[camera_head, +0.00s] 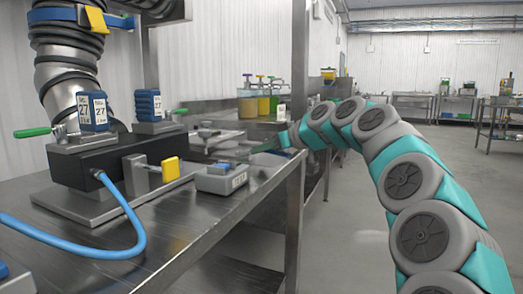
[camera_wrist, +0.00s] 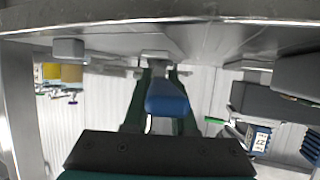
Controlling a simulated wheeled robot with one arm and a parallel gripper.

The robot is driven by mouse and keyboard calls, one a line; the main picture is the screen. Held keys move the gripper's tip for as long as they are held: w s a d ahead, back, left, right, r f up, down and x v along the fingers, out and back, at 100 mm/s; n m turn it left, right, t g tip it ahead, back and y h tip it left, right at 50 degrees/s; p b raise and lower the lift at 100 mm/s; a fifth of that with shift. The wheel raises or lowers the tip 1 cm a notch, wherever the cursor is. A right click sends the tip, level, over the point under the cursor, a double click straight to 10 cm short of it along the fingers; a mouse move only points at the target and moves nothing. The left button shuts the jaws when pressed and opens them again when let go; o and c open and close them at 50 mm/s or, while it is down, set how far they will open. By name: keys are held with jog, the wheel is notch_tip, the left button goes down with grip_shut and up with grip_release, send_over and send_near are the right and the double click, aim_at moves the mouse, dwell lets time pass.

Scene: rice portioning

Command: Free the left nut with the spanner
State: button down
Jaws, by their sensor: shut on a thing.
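My gripper (camera_wrist: 163,78) has two dark green fingers close around a blue handle (camera_wrist: 168,98) in the wrist view, which looks like the spanner's. The spanner's metal end is not clear there. In the head view my gripper (camera_head: 264,147) is small, at the end of my arm, over the right side of the steel bench. It is to the right of the black fixture (camera_head: 90,165), apart from it. Two blue blocks marked 27, left (camera_head: 93,110) and right (camera_head: 149,104), stand on the fixture. I cannot make out the nuts themselves.
A grey box (camera_head: 221,180) lies near the bench's front edge, beside a yellow tag (camera_head: 170,170). A blue hose (camera_head: 130,225) loops over the bench (camera_head: 185,235). A bench post (camera_head: 296,130) stands close to my gripper. Coloured containers (camera_head: 262,106) stand behind.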

jog(key=shift+w+d+r+n+y, duration=0.2)
jog(key=shift+w+d+n+y, duration=0.05)
jog(key=shift+n+y, duration=0.05)
jog(key=shift+f+g, duration=0.15)
jog(key=shift+g, duration=0.25)
jog(key=shift+w+p, duration=0.1)
jog(key=shift+p, duration=0.4)
jog(key=shift+w+d+n+g+y+p, duration=0.2)
jog(key=shift+n+g+y+p, duration=0.15)
jog(key=shift+n+p, duration=0.25)
jog(key=shift+w+r+n+g+p, duration=0.25)
jog(key=shift+g+p, duration=0.2)
jog(key=shift+p, duration=0.3)
jog(key=shift+d+f+y, duration=0.1)
jog(key=shift+f+y, duration=0.1)
jog(key=shift+y, duration=0.05)
